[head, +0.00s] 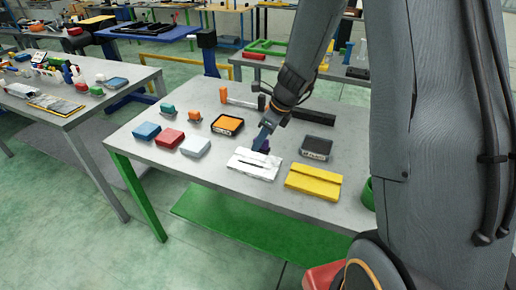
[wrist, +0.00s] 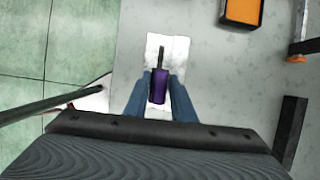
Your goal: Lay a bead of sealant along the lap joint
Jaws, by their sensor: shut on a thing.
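My gripper (wrist: 158,78), with blue fingers, is shut on a purple tool with a thin dark nozzle (wrist: 159,90). In the head view my gripper (head: 263,142) is low over a white, rumpled-looking piece (head: 240,164) on the table. The white piece lies under the tool in the wrist view (wrist: 179,48). A dark streak shows across it in the head view; I cannot tell whether it is the nozzle or a mark. I cannot tell whether the nozzle touches it. A yellow plate with a step along it (head: 314,182), perhaps the lap joint, lies to the right.
The grey table (head: 215,183) also holds a dark tray (head: 317,147), an orange-topped tray (head: 227,124), red (head: 169,138), blue (head: 146,131) and white (head: 195,146) blocks, and a long black bar (head: 313,115) behind.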

